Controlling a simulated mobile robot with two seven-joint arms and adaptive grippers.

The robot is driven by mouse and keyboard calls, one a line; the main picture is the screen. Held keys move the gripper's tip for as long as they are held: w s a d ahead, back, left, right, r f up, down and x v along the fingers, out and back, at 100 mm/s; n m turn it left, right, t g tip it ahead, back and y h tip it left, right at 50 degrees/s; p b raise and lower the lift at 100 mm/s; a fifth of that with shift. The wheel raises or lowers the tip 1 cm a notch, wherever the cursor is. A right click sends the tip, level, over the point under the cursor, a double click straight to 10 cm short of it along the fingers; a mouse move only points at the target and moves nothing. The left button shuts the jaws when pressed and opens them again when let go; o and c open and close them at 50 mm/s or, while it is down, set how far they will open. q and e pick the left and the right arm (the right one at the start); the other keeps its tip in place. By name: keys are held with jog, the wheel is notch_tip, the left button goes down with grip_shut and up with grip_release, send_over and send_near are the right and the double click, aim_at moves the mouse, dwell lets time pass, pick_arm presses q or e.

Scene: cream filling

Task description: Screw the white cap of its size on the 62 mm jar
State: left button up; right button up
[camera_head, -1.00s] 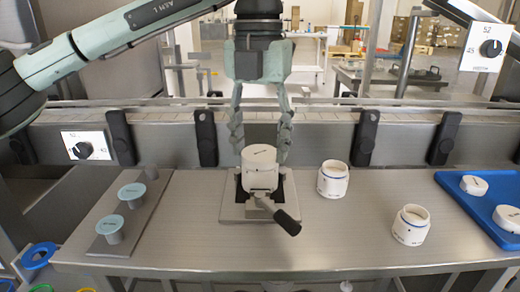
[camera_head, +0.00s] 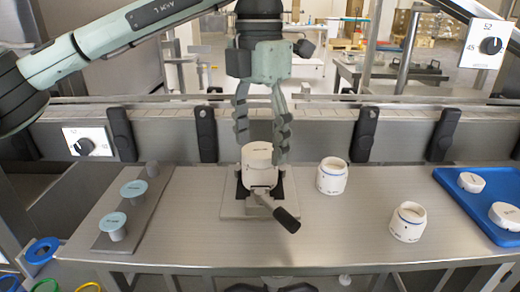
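A white jar (camera_head: 258,179) stands upright in a clamp (camera_head: 231,206) with a black handle, at the middle of the table. A white cap (camera_head: 258,152) with a small dark label sits on top of it. I cannot tell how tightly it is seated. My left gripper (camera_head: 261,151) points straight down over the cap, one finger on either side. The right finger overlaps the cap's right edge; the left finger is at its far left. Whether the fingers press on the cap is not clear. My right gripper is not in view.
Two more white jars, one with a blue ring (camera_head: 332,177) and one nearer (camera_head: 408,222), stand to the right. A blue tray (camera_head: 455,189) at far right holds two white caps (camera_head: 471,182). A grey rack (camera_head: 103,243) with pale blue-topped pieces lies left. Bare table lies in front.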

pick_arm(q)
jog(key=shift+f+n+b, duration=0.1)
jog(key=shift+n+b, duration=0.3)
jog(key=shift+n, duration=0.6)
jog(key=n, duration=0.2)
jog(key=shift+n+b, duration=0.3)
jog(key=shift+n, duration=0.6)
jog(key=n+b, duration=0.1)
jog(key=n, duration=0.2)
jog(key=shift+n+b, duration=0.4)
jog(key=shift+n, duration=1)
